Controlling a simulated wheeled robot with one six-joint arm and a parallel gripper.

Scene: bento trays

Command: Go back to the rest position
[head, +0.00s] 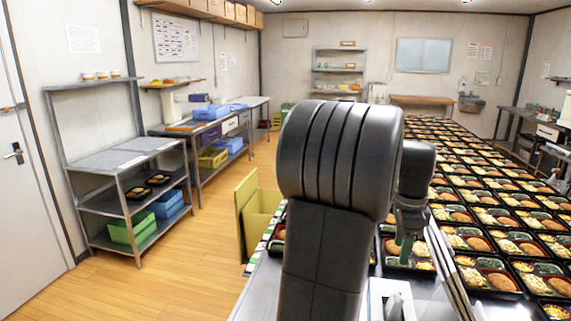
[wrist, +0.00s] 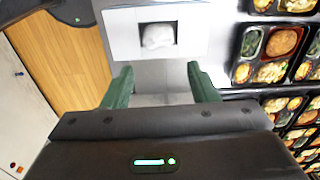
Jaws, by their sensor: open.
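My gripper (wrist: 161,82) is open and empty in the wrist view, with its two green fingers spread wide apart. A grey metal surface shows between and beyond the fingers. In the head view, a green part of my gripper (head: 405,246) shows just right of my dark arm, above the near bento trays; the rest is hidden. My arm stands large in the middle of the head view and covers part of the table.
Many filled bento trays (head: 490,217) cover the long table at right. A white panel with a dark square recess (wrist: 145,29) holds something white. A steel shelf (head: 127,158) stands at left.

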